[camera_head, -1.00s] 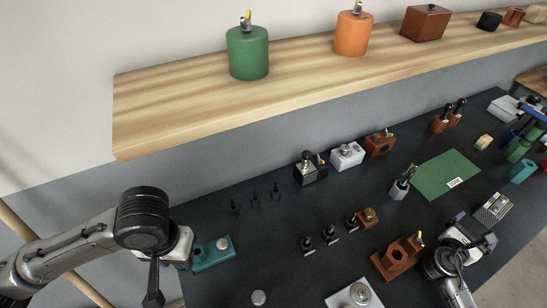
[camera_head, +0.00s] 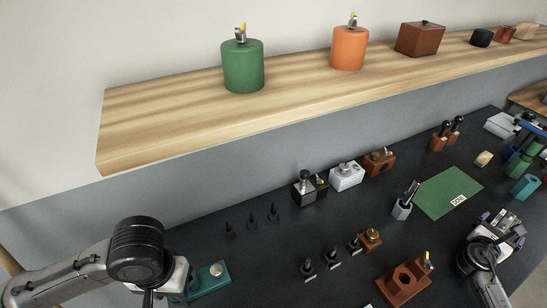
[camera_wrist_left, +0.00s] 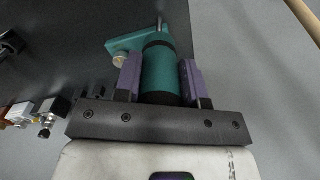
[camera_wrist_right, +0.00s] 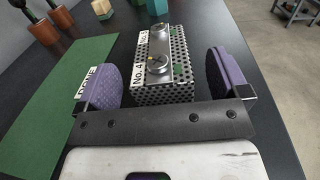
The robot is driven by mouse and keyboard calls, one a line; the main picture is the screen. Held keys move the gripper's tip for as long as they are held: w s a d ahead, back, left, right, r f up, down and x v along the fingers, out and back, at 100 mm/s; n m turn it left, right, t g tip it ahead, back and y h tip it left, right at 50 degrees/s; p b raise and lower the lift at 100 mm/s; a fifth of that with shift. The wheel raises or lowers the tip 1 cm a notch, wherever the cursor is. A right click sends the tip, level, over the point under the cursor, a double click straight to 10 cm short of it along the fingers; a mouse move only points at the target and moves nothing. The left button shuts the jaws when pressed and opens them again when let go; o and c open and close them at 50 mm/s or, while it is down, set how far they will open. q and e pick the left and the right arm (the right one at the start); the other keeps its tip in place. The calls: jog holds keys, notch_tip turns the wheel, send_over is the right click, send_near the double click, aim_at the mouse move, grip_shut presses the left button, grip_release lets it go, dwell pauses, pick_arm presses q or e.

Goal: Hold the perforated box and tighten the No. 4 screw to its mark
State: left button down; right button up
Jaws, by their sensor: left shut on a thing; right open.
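The perforated box (camera_wrist_right: 178,92) lies between the spread fingers of my right gripper (camera_wrist_right: 166,82), a little ahead of them; gaps show on both sides. Its top has a near screw (camera_wrist_right: 158,65) beside a "No. 4" label, with a small yellow mark, and a farther screw (camera_wrist_right: 157,31). In the head view the right gripper (camera_head: 500,230) partly covers the box. My left gripper (camera_wrist_left: 160,82) is shut on a teal cylindrical handle (camera_wrist_left: 160,72) with a black band and a metal shaft. A teal block with a silver knob (camera_wrist_left: 125,45) is beside it.
A green mat (camera_head: 448,192) with a "DONE" label lies left of the box. A brown block with a hexagonal hole (camera_head: 403,283) stands nearer the front. A wooden shelf (camera_head: 180,115) runs above the dark table. Small black-handled tools stand mid-table.

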jog(key=shift+w+d, duration=0.2)
jog(key=shift+d, duration=0.15)
jog(key=shift+c, duration=0.2)
jog(key=c, duration=1.2)
jog(key=o, duration=1.2)
jog(key=shift+c, duration=0.2)
jog(key=shift+r+p, duration=0.3)
jog(key=shift+p, duration=0.2)
jog(key=c, duration=1.1)
